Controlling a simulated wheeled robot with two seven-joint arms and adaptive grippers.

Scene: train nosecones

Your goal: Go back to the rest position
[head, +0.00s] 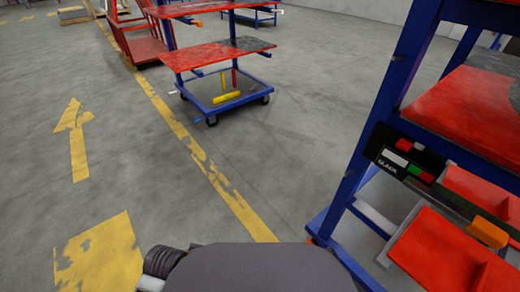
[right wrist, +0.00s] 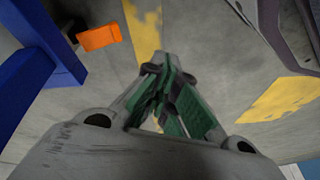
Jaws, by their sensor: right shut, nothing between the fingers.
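My right gripper (right wrist: 165,75) shows in the right wrist view with its green-padded fingers closed together and nothing between them. It hangs over the grey floor and a yellow floor line. A blue frame post (right wrist: 22,85) with an orange piece (right wrist: 99,37) is at the left of that view, apart from the fingers. Neither gripper shows in the head view. My left gripper is in no view.
In the head view a blue rack with red shelves (head: 450,110) stands close on the right, holding red bins (head: 440,252). A blue cart with red shelves (head: 215,55) stands farther off. The floor (head: 110,150) on the left is clear, with a yellow arrow (head: 77,140).

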